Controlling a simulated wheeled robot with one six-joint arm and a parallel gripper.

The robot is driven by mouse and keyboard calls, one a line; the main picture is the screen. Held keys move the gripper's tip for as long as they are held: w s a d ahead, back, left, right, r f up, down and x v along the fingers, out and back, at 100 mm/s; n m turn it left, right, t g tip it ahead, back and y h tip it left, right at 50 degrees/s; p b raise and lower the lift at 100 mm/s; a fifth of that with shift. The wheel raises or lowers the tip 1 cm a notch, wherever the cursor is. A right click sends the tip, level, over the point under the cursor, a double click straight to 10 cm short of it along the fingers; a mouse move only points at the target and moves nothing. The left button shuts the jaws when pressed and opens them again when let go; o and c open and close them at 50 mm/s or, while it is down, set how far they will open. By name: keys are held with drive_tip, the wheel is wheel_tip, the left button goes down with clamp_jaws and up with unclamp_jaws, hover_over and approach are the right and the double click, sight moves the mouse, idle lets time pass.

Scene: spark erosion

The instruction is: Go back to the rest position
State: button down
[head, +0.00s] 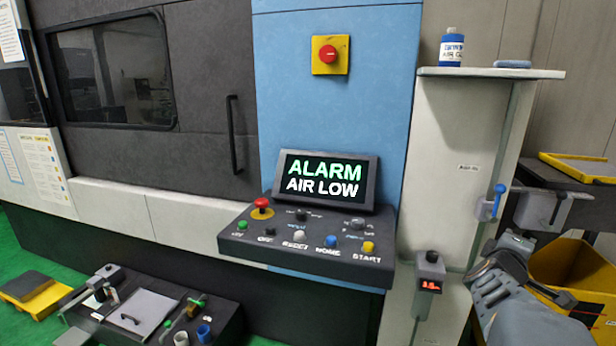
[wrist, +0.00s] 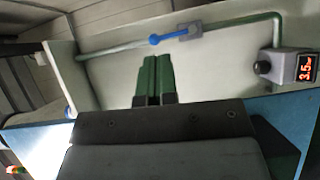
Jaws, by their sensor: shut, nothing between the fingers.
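My gripper (wrist: 156,60) is shut and empty, its two green fingers together in the wrist view. In the head view my gripper and forearm (head: 505,285) are at the lower right, in front of the pale cabinet; the fingertips are hard to make out there. The blue valve handle (head: 500,188) is on the cabinet above my gripper; in the wrist view the handle (wrist: 168,38) lies ahead of the fingers, apart from them. The pressure gauge (head: 430,285) with red digits stands left of my gripper; in the wrist view the gauge (wrist: 306,67) reads about 3.5.
The machine screen (head: 327,178) reads "ALARM AIR LOW" above a button panel (head: 300,240). A shelf (head: 490,73) holds a blue and white bottle (head: 452,48). A yellow bin (head: 570,270) stands behind my arm at right. A low tool bench (head: 100,325) is at lower left.

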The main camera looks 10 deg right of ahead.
drive_tip(key=w+a+f+m+g+y, duration=0.1)
drive_tip(key=w+a+f+m+y, duration=0.1)
drive_tip(key=a+f+m+y, duration=0.95)
drive_tip(key=s+a+f+n+g+y+p, duration=0.1)
drive_tip(key=s+a+n+g+y, duration=0.1)
drive_tip(key=a, duration=1)
drive_tip(key=s+a+f+n+g+y+p, duration=0.1)
drive_tip(key=s+a+n, duration=0.3)
drive_tip(key=a, duration=0.8)
drive_tip(key=shift+s+a+g+y, duration=0.2)
drive_tip(key=shift+s+g+y, duration=0.25)
drive_tip(key=shift+s+g, duration=0.4)
